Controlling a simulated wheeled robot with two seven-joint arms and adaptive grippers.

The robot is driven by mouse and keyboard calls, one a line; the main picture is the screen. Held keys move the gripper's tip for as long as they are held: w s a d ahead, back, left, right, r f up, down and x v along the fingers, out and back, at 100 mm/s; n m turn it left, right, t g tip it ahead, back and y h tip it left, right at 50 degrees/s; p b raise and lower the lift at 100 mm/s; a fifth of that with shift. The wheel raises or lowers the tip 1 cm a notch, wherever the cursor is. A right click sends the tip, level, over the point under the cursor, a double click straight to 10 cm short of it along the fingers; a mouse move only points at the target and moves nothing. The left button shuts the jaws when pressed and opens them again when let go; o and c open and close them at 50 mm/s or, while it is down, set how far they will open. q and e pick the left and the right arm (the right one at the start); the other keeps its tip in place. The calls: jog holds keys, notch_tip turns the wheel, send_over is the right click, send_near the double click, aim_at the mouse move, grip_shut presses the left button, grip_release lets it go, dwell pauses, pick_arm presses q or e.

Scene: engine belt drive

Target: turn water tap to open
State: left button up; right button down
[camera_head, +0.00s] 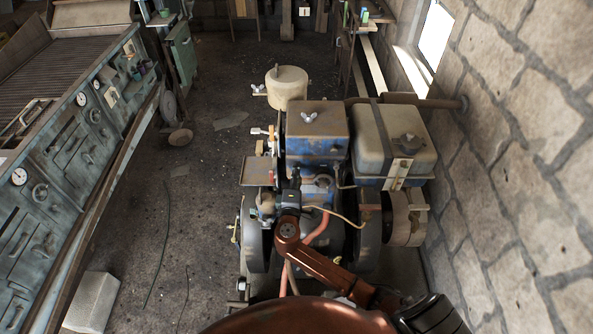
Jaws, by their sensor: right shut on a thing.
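My right gripper (293,190) is over the front of the blue engine (318,188), reached by my brown arm from the lower right. It is shut on a small part there, at the place of the water tap. The tap itself is mostly hidden by the gripper and wrist, so its handle angle cannot be told. My left gripper is not in view.
A beige tank (395,138) and a pale cylindrical pot (287,88) are on the engine. Flywheels (256,240) flank the front. A stone wall (520,130) is close on the right. A control bench (60,160) stands left, with open floor between.

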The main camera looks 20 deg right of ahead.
jog(key=shift+f, duration=0.1)
jog(key=shift+n+t+y+b, duration=0.3)
jog(key=shift+n+t+y, duration=0.25)
jog(key=shift+y, duration=0.25)
jog(key=c, duration=2.2)
grip_release()
jog(key=shift+c, duration=0.2)
jog(key=shift+s+a, duration=0.1)
jog(key=v, duration=1.2)
